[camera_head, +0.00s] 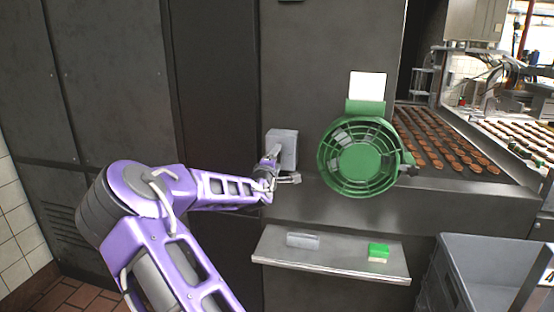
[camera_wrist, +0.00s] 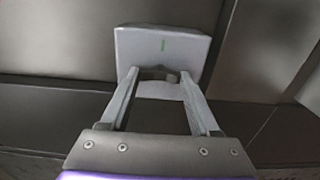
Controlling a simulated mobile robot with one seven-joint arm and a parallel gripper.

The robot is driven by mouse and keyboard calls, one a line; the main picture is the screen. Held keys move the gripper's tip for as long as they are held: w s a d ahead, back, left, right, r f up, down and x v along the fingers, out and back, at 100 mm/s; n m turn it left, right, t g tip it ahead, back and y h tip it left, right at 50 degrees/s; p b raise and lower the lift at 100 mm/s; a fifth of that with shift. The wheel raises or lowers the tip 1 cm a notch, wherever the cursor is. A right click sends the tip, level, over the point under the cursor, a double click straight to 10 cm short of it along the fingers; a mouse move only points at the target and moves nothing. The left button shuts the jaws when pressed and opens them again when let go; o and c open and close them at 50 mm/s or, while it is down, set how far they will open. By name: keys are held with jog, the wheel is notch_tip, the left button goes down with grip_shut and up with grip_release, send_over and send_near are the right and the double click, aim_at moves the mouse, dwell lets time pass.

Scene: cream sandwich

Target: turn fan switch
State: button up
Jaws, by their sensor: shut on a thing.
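The fan switch is a light grey box (camera_head: 287,146) on the dark machine wall, left of the green fan (camera_head: 360,165). In the wrist view the switch box (camera_wrist: 190,50) has a short green mark on its face and a small dark knob (camera_wrist: 158,74) at its lower side. My gripper (camera_head: 284,167) is at the front of the switch box. In the wrist view my gripper (camera_wrist: 160,78) has its two fingertips on either side of the knob, shut on it. The fingers hide part of the knob, and its exact angle is hard to tell.
A metal shelf (camera_head: 335,275) below holds a clear block (camera_head: 302,240) and a green-and-cream block (camera_head: 378,250). A grey crate (camera_head: 480,275) stands at the lower right. A conveyor with brown pieces (camera_head: 440,140) runs behind the fan. The wall left of the switch is bare.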

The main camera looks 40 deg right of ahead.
dwell(0.4)
jog(key=o, duration=1.4)
jog(key=shift+c, duration=0.2)
jog(key=shift+a, duration=0.1)
jog(key=p+v, duration=0.1)
jog(key=v, duration=1.6)
jog(key=shift+s, duration=0.25)
jog(key=shift+w, duration=0.1)
